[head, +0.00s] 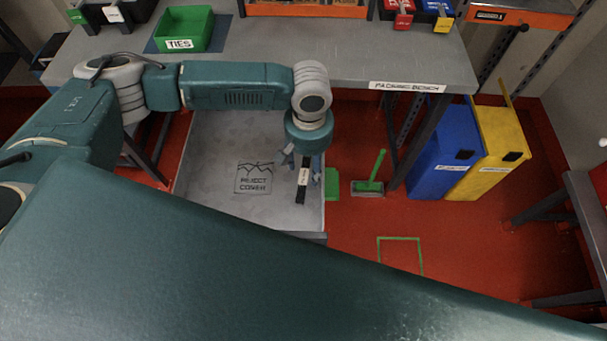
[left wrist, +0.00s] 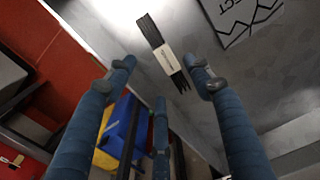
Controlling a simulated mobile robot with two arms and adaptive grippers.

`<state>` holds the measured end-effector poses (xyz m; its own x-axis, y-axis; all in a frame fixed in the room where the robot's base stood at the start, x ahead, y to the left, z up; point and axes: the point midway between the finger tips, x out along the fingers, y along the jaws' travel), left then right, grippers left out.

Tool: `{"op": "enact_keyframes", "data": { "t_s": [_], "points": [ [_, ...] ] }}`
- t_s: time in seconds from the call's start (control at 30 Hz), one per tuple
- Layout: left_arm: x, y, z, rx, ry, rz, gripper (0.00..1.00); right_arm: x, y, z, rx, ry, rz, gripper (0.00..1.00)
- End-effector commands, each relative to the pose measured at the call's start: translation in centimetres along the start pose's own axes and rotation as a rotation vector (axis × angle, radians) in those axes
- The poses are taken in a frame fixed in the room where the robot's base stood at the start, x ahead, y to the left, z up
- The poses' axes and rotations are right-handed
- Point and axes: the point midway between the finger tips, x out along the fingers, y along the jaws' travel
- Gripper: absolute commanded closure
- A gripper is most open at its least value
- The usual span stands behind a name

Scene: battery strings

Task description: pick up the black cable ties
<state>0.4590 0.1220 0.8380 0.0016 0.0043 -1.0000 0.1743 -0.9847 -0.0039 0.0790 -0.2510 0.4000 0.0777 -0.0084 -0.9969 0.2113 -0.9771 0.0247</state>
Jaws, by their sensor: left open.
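The black cable ties (head: 303,187) are a slim bundle with a pale band around the middle. My right gripper is not in view.
A green bin labelled "TIES" (head: 180,44) stands on the packing bench (head: 345,65) behind my left arm. A green brush (head: 370,187) stands on the red floor to the right. Blue (head: 440,150) and yellow (head: 492,150) bins stand farther right.

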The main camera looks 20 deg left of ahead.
Motion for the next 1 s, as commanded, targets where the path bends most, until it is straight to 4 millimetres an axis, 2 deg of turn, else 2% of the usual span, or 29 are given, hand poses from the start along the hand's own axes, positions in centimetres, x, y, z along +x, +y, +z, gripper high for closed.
{"op": "enact_keyframes", "data": {
  "t_s": [0.07,0.17,0.43,0.73,0.93,0.97,1.0],
  "points": [
    [0.5,-0.1,-0.1,-0.001,0.0,-0.002,0.48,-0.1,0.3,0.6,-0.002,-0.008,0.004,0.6],
    [1.3,-0.1,-0.1,-0.001,-0.001,-0.003,0.48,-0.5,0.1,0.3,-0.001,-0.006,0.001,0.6],
    [5.2,-0.1,-0.1,0.0,-0.001,-0.003,0.48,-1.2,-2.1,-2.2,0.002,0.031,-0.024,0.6],
    [5.7,0.0,-0.2,0.0,0.001,-0.001,0.48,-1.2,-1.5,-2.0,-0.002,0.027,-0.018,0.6],
    [5.7,-0.1,-0.2,0.0,0.001,-0.001,0.88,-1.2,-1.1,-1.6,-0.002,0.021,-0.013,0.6],
    [5.7,-0.1,-0.2,0.0,0.001,-0.001,0.93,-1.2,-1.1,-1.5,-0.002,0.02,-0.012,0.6],
    [5.7,-0.1,-0.2,0.0,0.001,-0.001,0.93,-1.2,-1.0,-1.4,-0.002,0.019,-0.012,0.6]
  ]
}}
